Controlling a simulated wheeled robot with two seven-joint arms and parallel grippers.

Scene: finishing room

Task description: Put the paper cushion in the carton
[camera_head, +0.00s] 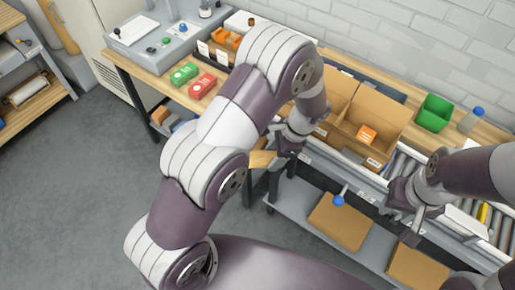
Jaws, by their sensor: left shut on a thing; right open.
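The open brown carton (392,112) stands on the roller line right of centre, its flaps spread. An orange packet (366,134) lies inside it. My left gripper (280,158) is shut, in front of the bench and to the left of the carton. A tan piece beside its fingers looks like the paper cushion (262,159); it is mostly hidden, and its outline is hard to tell from the bench edge. My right gripper (401,222) is open and empty, at the front of the roller line, below and right of the carton.
A green bin (434,113) and a blue-capped bottle (471,120) stand right of the carton. Green (184,73) and red (203,86) boxes lie on the left bench. A blue ball knob (338,200) sticks out at the front. Flat cardboard (341,220) lies on the lower shelf.

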